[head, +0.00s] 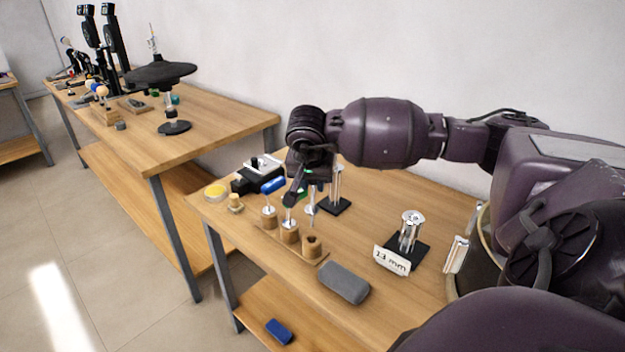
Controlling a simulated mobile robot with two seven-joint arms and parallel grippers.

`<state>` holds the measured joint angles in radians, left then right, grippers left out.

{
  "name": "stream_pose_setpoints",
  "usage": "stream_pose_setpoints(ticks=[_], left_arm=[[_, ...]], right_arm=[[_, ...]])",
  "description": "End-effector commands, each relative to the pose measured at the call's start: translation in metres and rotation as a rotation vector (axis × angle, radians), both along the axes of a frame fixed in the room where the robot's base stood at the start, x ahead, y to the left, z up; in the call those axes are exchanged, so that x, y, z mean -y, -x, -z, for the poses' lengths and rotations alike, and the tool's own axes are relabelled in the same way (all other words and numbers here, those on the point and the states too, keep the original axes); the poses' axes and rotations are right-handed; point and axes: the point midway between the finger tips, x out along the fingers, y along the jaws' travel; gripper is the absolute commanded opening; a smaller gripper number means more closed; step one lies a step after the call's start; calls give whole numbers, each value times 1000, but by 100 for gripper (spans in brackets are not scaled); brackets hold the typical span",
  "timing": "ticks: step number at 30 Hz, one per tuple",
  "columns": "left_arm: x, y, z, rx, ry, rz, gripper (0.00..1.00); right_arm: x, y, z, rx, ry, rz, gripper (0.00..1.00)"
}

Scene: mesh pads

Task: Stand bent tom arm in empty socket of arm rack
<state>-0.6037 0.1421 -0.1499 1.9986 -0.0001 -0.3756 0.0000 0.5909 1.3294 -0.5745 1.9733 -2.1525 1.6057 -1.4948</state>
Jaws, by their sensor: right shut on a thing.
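The arm rack (283,248) is a wooden strip with three round wooden sockets near the front left of the table. Its right-hand socket (312,243) shows a dark, empty hole. Chrome arms stand in the other two sockets, the left (268,210) and the middle one (289,218). My right gripper (303,188) is above the rack, pointing down, and is shut on a chrome piece, seemingly the bent tom arm (311,203). Its lower end hangs above and close to the empty socket; the gripper hides its upper part. My left gripper is out of view.
A chrome post (336,186) on a black base stands behind the rack. A grey case (345,283) lies in front right. A "13 mm" card (391,261) stands before a chrome stand (411,231). A yellow disc (215,191) and wooden cylinder (235,203) sit left.

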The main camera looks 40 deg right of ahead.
Motion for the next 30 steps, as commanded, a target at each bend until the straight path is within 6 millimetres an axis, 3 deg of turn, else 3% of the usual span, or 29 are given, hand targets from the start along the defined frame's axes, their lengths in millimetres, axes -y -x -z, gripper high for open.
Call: stream_pose_setpoints(ticks=[14, 30], left_arm=[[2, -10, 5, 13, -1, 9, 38], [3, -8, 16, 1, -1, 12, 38]], right_arm=[[0, 0, 21, -1, 2, 1, 0], [0, 0, 43, -1, 1, -1, 0]])
